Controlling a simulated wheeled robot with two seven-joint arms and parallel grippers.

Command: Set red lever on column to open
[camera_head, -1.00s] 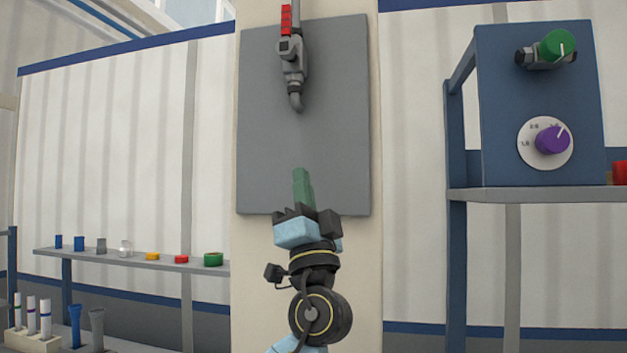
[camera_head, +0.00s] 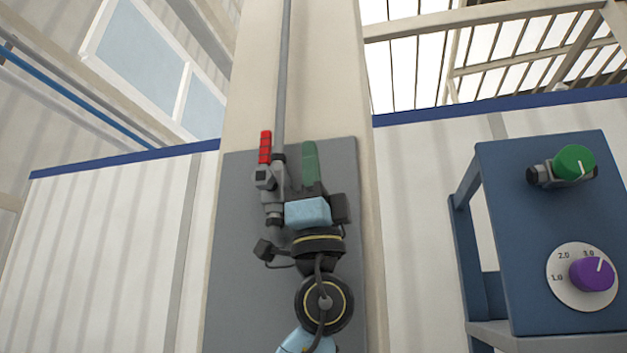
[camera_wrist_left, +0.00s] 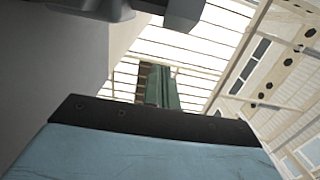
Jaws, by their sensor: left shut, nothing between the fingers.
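The red lever (camera_head: 265,147) stands upright on a grey valve (camera_head: 271,195) on the column's grey plate, in the head view. A thin grey pipe (camera_head: 284,80) runs up the column from the valve. My left gripper (camera_head: 310,150) has green fingers, shut and empty, pointing up just right of the lever and apart from it in the picture. My gripper's body hides part of the plate. In the left wrist view the green fingers (camera_wrist_left: 160,85) show at the centre, and a grey part crosses the top left. The lever cannot be made out there. My right gripper is out of view.
The grey plate (camera_head: 235,270) is mounted on the cream column (camera_head: 325,60). At the right stands a blue panel (camera_head: 510,240) with a green knob (camera_head: 574,162) and a purple dial (camera_head: 592,274).

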